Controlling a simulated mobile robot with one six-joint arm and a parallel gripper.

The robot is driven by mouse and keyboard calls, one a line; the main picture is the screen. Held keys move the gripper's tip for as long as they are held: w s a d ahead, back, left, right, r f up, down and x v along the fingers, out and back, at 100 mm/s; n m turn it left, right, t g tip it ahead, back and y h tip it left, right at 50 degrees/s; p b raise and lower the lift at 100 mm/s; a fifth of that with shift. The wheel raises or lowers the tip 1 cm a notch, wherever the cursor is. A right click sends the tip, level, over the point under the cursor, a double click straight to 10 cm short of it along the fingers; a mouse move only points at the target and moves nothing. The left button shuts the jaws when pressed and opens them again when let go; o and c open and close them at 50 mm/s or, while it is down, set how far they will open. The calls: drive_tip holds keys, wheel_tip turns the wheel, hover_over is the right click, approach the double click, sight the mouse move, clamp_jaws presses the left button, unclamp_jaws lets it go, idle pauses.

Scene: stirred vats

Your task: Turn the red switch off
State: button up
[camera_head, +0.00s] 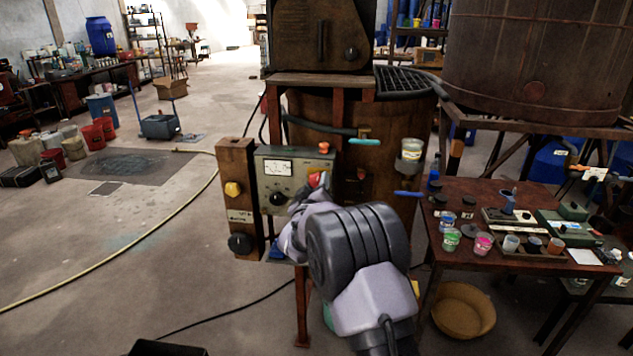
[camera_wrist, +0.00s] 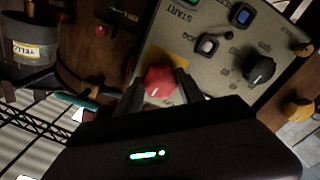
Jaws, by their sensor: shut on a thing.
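The red switch (camera_wrist: 160,80) is a red knob on the grey-green control panel (camera_wrist: 215,75). In the wrist view my gripper (camera_wrist: 160,88) has its two dark fingers on either side of the red knob, shut on it. In the head view the red switch (camera_head: 316,179) shows just above my gripper, partly hidden by my wrist and arm. The panel (camera_head: 292,166) is mounted on the front of the vat stand. The label by the red switch is mostly covered by a finger.
The panel also has a black knob (camera_wrist: 259,69), a blue button (camera_wrist: 242,14) and a white button (camera_wrist: 208,44). A yellow knob (camera_head: 233,189) sits on the wooden post to the left. A table (camera_head: 453,196) with small cups stands at right.

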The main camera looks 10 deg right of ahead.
drive_tip(key=n+p, duration=0.2)
drive_tip(key=n, duration=0.3)
drive_tip(key=shift+r+n, duration=0.1)
drive_tip(key=shift+n, duration=0.2)
drive_tip(key=n+p, duration=0.2)
drive_tip(key=n, duration=0.2)
drive_tip(key=shift+n, duration=0.4)
drive_tip(key=o, duration=1.4)
drive_tip(key=shift+s, duration=0.1)
drive_tip(key=v, duration=1.7)
drive_tip(key=shift+p, duration=0.4)
